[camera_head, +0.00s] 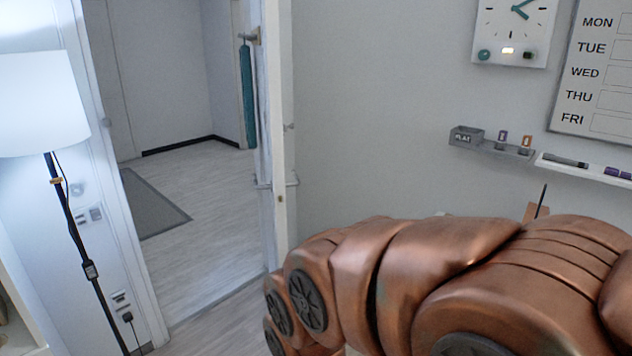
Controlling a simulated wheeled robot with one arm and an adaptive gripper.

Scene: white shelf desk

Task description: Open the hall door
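The hall door (281,110) is white and seen nearly edge-on. It stands open, swung away from the left door frame, with a wide gap to its left. Through the doorway I see the hall floor (205,215). My copper-coloured arm fills the lower right and hides the lower part of the door. My gripper is not visible, so I cannot see whether it touches the door.
A floor lamp (40,105) with a dark pole stands at the left beside the door frame. A grey mat (150,200) lies in the hall. A teal item (247,95) hangs near the door. A clock (512,30), weekly board (595,75) and small wall shelf (495,147) are on the right wall.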

